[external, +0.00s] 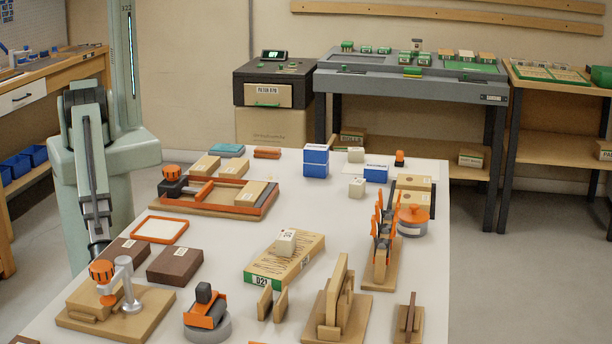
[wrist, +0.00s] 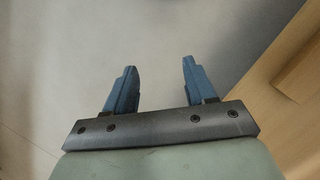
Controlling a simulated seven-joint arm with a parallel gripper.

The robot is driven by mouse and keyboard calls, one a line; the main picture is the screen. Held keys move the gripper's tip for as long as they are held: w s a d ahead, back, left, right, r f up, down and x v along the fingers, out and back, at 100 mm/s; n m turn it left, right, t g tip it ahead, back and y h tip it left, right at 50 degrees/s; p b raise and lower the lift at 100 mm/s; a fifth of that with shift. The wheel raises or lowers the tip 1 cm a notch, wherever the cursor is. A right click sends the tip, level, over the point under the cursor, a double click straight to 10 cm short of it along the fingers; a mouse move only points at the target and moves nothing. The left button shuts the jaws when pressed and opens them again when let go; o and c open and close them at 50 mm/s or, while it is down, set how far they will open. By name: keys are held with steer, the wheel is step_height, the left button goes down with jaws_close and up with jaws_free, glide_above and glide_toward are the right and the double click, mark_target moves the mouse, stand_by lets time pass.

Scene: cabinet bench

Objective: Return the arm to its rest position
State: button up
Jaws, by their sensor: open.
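My arm (external: 92,165) shows at the left of the external view, folded down beside the left edge of the white table. Its end goes out of sight low behind the table's left side, so the gripper is hidden there. In the wrist view my gripper (wrist: 155,85) has its two blue fingers spread apart with nothing between them. Below the fingers is a plain grey surface.
The white table (external: 215,245) holds wooden fixtures, dark brown blocks (external: 175,264), an orange-framed tray (external: 160,230) and a green-edged board (external: 285,260). A wooden surface (wrist: 285,85) lies right of my fingers in the wrist view. Benches stand behind.

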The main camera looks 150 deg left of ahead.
steer(key=s+a+g, duration=0.1)
steer(key=s+a, duration=0.4)
steer(key=s, duration=0.3)
steer(key=s+a+n+g, duration=0.1)
steer(key=s+a, duration=0.3)
steer(key=s, duration=0.4)
steer(key=shift+s+a+f+g+y, duration=0.25)
steer(key=shift+a+g+y, duration=0.15)
